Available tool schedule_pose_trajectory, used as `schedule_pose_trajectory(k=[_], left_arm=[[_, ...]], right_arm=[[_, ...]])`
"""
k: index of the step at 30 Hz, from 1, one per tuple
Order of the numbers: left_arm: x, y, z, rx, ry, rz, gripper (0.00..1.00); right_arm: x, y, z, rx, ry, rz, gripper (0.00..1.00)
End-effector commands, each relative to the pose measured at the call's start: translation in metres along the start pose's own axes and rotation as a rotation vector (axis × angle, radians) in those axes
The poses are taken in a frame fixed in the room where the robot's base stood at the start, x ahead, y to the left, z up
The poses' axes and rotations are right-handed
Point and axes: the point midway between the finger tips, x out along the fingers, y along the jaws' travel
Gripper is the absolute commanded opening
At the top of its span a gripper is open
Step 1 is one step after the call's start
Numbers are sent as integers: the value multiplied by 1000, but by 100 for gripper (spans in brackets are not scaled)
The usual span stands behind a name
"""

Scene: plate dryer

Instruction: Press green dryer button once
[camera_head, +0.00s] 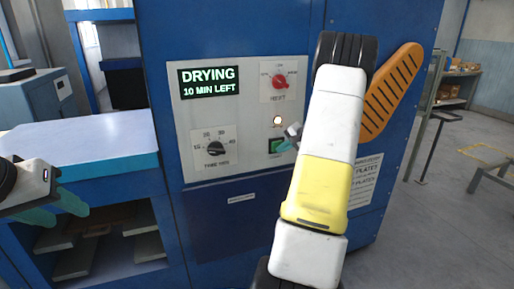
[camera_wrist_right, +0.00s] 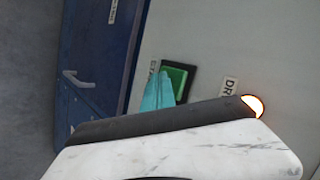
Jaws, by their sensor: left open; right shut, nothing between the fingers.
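The green button (camera_head: 275,146) sits in a black frame at the lower right of the grey control panel (camera_head: 213,122). It also shows in the right wrist view (camera_wrist_right: 179,79), partly covered by my teal fingers. My right gripper (camera_head: 285,146) is shut and empty, with its fingertips right at the button. In the wrist view, the right fingertips (camera_wrist_right: 160,78) overlap the button's edge; I cannot tell whether they touch it. My left gripper (camera_head: 65,207) is open and empty at the far left, away from the panel. The display (camera_head: 209,82) reads "DRYING 10 MIN LEFT".
A lit lamp (camera_head: 277,121) is above the button. A red heat knob (camera_head: 279,82) and a black time knob (camera_head: 215,148) are on the panel. An orange slotted handle (camera_head: 392,92) is on the right. A blue-edged table (camera_head: 80,145) stands left.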

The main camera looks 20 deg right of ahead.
Motion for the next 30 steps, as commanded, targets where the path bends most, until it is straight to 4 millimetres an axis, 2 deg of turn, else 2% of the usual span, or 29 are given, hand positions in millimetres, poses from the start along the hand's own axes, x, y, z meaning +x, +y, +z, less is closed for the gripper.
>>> schedule_pose_trajectory(k=[9,20,30], left_arm=[[0,0,0,0,0,0,43],[0,0,0,0,0,0,43],[0,0,0,0,0,0,43]], right_arm=[[-11,8,8,0,0,0,0],[-13,10,9,0,0,0,0],[-36,27,26,2,1,0,0]])
